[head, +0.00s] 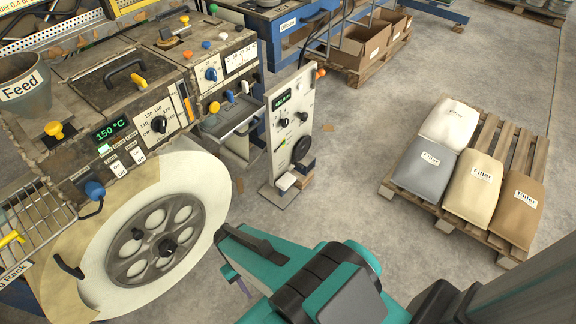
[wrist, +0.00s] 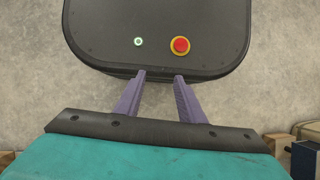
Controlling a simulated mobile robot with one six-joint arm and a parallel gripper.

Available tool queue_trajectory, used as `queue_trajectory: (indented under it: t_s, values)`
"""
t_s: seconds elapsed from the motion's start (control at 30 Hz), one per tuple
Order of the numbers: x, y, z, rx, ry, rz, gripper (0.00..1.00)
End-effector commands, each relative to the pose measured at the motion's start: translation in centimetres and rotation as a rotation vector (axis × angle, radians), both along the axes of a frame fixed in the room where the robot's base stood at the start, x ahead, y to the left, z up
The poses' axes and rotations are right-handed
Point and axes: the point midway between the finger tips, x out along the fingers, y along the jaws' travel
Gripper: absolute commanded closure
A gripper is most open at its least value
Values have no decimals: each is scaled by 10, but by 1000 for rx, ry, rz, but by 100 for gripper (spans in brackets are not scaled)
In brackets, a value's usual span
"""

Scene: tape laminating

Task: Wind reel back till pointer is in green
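The large reel (head: 207,200) stands upright on the front of the laminating machine in the head view. It is a pale disc with a grey spoked hub (head: 155,240) and dark knobs on the hub. A white dial (head: 240,57) with a scale sits on the machine's upper panel; it is too small to tell where its pointer stands or whether it has green. My gripper (head: 236,281) is to the right of the reel, apart from it. In the wrist view, the purple fingers of my gripper (wrist: 161,76) are spread with nothing between them.
A white panel (head: 292,125) with a green display and knobs stands right of the reel. A pallet (head: 509,140) holds several Filler bags at right. Cardboard boxes (head: 363,45) sit on a pallet behind. A wire rack (head: 35,225) is at left.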

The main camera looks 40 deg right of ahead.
Motion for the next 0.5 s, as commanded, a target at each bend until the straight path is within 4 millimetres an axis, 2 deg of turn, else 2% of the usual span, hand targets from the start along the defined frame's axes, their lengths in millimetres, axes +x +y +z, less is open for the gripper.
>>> queue_trajectory:
  t_s: [0.27, 0.5]
  values:
    - [28, -1, -35, 59, -3, -286, 64]
    - [65, -10, -60, 136, -1, -605, 64]
